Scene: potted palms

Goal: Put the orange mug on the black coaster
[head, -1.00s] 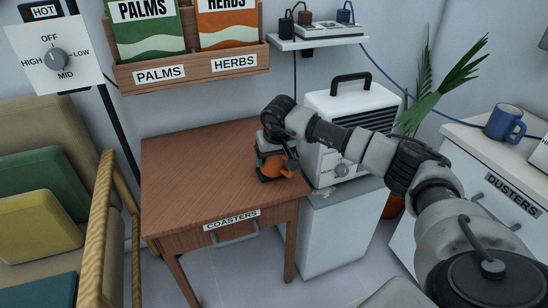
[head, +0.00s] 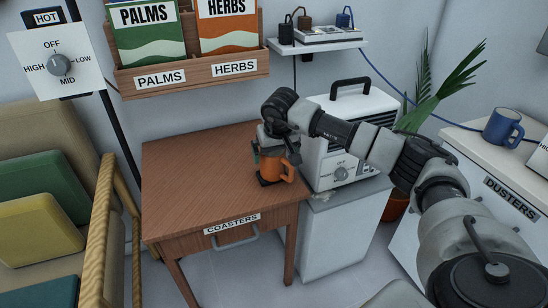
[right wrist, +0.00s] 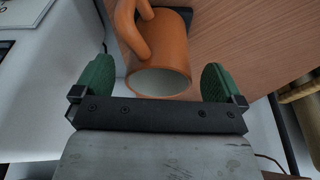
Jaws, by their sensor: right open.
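The orange mug (head: 277,168) stands upright on the black coaster (head: 264,182) on the wooden desk, near its right edge. Its handle points right in the head view. In the right wrist view the mug (right wrist: 160,45) shows its pale inside and rim, and a dark corner of the coaster (right wrist: 183,13) shows past its base. My right gripper (head: 273,147) is open just above the mug. Its green finger pads (right wrist: 156,80) are apart, one on either side of the rim, with gaps to it. Most of the coaster is hidden by the mug. My left gripper is out of view.
A white heater-like box (head: 345,140) stands close right of the desk on a grey cabinet (head: 345,225). The desk (head: 195,185) is clear left of the mug. A blue mug (head: 502,125) sits on the right counter. A cushioned bench (head: 50,190) is at left.

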